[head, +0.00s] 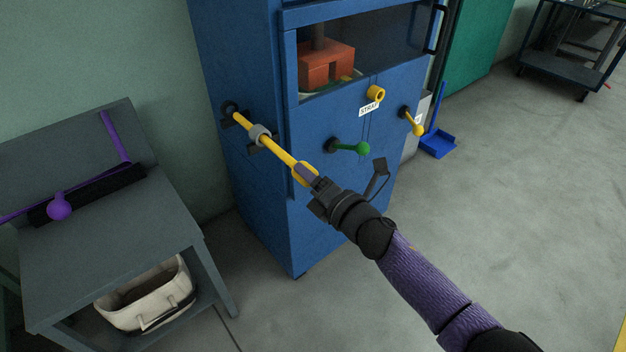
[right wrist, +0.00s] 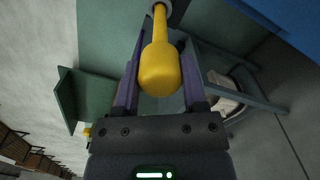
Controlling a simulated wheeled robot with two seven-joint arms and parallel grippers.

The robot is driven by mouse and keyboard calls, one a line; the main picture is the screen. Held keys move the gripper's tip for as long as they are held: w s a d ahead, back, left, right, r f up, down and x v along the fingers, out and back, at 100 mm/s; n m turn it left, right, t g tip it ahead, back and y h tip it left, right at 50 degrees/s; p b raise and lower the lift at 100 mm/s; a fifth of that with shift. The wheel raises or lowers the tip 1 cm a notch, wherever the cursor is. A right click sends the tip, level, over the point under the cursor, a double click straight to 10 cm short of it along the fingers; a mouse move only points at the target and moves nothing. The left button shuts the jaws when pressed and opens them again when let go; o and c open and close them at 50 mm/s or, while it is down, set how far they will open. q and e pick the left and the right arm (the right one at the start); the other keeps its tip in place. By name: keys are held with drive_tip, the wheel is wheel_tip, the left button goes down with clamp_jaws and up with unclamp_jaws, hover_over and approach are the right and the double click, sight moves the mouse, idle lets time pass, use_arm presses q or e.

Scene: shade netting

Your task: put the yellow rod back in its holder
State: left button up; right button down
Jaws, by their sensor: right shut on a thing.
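My right gripper (head: 306,173) is shut on the rod's thick near end. In the right wrist view the yellow bulb-shaped end (right wrist: 159,68) lies between the two purple fingers, and the grey ring shows at the top edge. My left gripper is not in view.
The blue cabinet (head: 255,210) carries a green-knobbed lever (head: 350,147), a yellow knob (head: 376,93) and a yellow-handled lever (head: 413,122) right of the rod. A grey table (head: 120,235) with a purple object (head: 60,207) stands left. Open floor lies right.

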drive_tip(key=shift+w+a, duration=0.2)
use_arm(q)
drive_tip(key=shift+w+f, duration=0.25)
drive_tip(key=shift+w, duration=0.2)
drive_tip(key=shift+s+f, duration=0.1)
use_arm(e)
drive_tip(key=shift+w+a, duration=0.1)
drive_tip(key=shift+w, duration=0.1)
drive_tip(key=shift+w+a+b, duration=0.4)
drive_tip(key=shift+w+b, duration=0.1)
drive_tip(key=shift+b, duration=0.15)
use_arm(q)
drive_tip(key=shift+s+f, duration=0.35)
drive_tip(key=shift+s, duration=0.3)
use_arm(e)
drive_tip(key=shift+w+a, duration=0.1)
drive_tip(key=shift+w, duration=0.05)
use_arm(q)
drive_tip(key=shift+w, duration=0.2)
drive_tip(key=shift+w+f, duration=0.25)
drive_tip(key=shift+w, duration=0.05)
use_arm(e)
drive_tip(key=shift+a, duration=0.1)
